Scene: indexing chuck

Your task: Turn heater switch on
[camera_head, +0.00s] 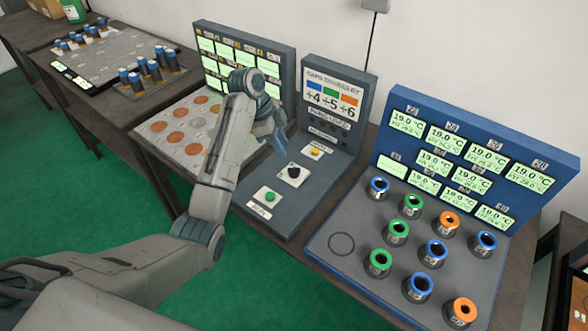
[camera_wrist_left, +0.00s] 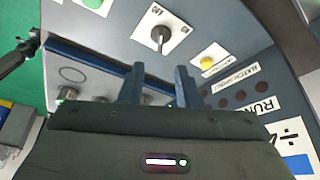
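The heater switch (camera_head: 293,171) is a black knob on a white plate on the grey control panel's sloped base. In the left wrist view the knob (camera_wrist_left: 161,36) shows with OFF and ON lettering on its plate; I cannot tell for certain which setting it points to. My left gripper (camera_head: 277,138) is above the panel, up and slightly left of the switch in the head view. In the left wrist view its two blue-grey fingers (camera_wrist_left: 159,80) are apart with nothing between them, and the knob lies beyond their tips, not touched. My right gripper is not in view.
A green button (camera_head: 269,196) and a yellow button (camera_head: 315,152) flank the switch. The panel's upright display (camera_head: 334,95) stands behind. To the right is a blue-framed board (camera_head: 341,243) with several coloured-rim cups; to the left, a board with copper discs (camera_head: 157,126).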

